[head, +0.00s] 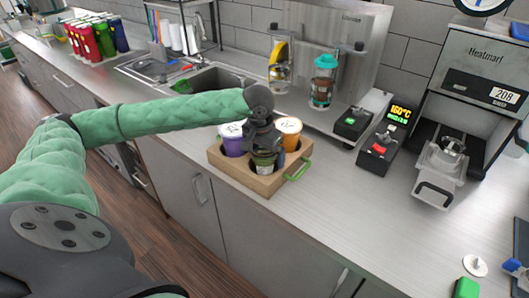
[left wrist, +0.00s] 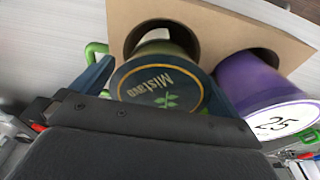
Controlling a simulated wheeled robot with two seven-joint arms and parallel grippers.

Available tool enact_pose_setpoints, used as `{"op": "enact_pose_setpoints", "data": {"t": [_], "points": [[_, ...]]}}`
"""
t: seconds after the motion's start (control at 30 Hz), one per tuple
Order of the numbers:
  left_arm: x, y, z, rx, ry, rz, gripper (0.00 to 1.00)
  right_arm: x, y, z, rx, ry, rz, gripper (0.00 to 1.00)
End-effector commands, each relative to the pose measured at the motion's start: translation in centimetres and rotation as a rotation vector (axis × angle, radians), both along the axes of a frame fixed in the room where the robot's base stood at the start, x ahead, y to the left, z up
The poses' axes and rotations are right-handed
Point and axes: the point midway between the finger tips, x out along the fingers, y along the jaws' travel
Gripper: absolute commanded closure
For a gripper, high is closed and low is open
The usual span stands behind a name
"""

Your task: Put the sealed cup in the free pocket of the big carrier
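The big carrier (head: 235,174) is a brown cardboard box with a green handle, standing on the counter. A purple cup (head: 232,142) sits in its left pocket and an orange cup with a white lid (head: 291,130) in its back right pocket. The sealed cup (head: 264,163), dark green with a leaf-printed lid, is at the front pocket, its lower part inside the hole. My left gripper (head: 263,148) is above it, fingers on both sides of the lid (left wrist: 160,88). The purple cup (left wrist: 255,85) is beside it in the left wrist view. My right gripper is not in view.
Behind the carrier are a metal stand with a teal-lidded blender (head: 323,80) and a kettle-like yellow item (head: 280,65). A sealing machine (head: 465,110) and small control boxes (head: 378,150) are to the right. The counter front right of the carrier is clear.

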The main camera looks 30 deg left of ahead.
Motion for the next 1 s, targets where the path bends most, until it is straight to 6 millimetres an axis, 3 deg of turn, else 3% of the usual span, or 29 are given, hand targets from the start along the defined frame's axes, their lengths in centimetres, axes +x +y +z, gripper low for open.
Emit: {"op": "enact_pose_setpoints", "data": {"t": [0.27,0.7,1.0], "points": [[-0.1,0.0,1.0,0.002,-0.003,0.0,0.0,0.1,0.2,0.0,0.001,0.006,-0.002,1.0],[-1.2,0.1,8.9,0.0,-0.004,0.0,0.0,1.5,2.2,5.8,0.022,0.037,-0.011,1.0],[-1.7,0.1,11.8,0.0,0.0,0.0,0.0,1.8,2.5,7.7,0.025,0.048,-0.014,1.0]]}}
